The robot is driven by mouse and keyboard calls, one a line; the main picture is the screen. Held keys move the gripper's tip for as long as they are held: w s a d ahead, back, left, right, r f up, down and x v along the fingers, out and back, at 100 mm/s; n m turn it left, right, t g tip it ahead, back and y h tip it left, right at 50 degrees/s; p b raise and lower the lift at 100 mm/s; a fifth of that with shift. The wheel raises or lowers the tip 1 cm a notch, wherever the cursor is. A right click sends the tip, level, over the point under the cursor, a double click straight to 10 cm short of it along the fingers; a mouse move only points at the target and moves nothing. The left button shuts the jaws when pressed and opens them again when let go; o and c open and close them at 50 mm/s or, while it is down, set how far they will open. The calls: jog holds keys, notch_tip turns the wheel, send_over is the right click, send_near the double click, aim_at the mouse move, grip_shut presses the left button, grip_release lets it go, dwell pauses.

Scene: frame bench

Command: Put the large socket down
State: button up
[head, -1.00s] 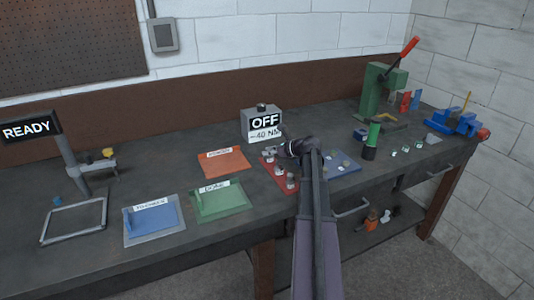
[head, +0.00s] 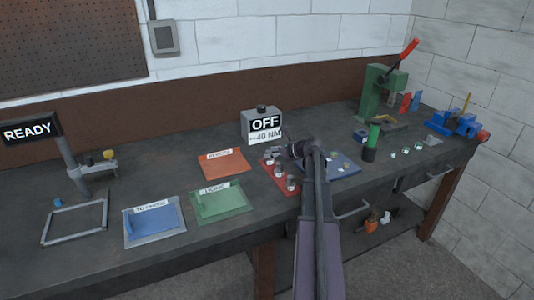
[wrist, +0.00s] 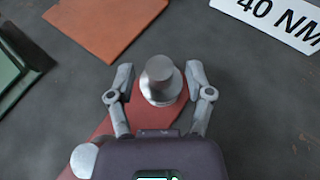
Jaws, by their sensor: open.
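The large socket (wrist: 160,80) is a grey metal cylinder with a wider lower part. In the wrist view it stands upright on the far end of the red mat (wrist: 125,145), between the fingers of my gripper (wrist: 160,92). The fingers are open, with a gap on either side of the socket. In the head view my gripper (head: 284,150) is over the back of the red mat (head: 281,184), and my arm partly hides that spot.
More sockets (head: 291,183) stand on the front of the red mat. A blue mat (head: 345,167) lies to the right, orange (head: 224,164) and green (head: 221,203) mats to the left. The grey box reading OFF (head: 262,125) stands close behind.

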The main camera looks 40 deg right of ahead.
jog(key=p+v, duration=0.3)
jog(key=v, duration=0.6)
jog(key=shift+s, duration=0.1)
jog(key=shift+p+v, duration=0.4)
jog(key=shift+v, duration=0.4)
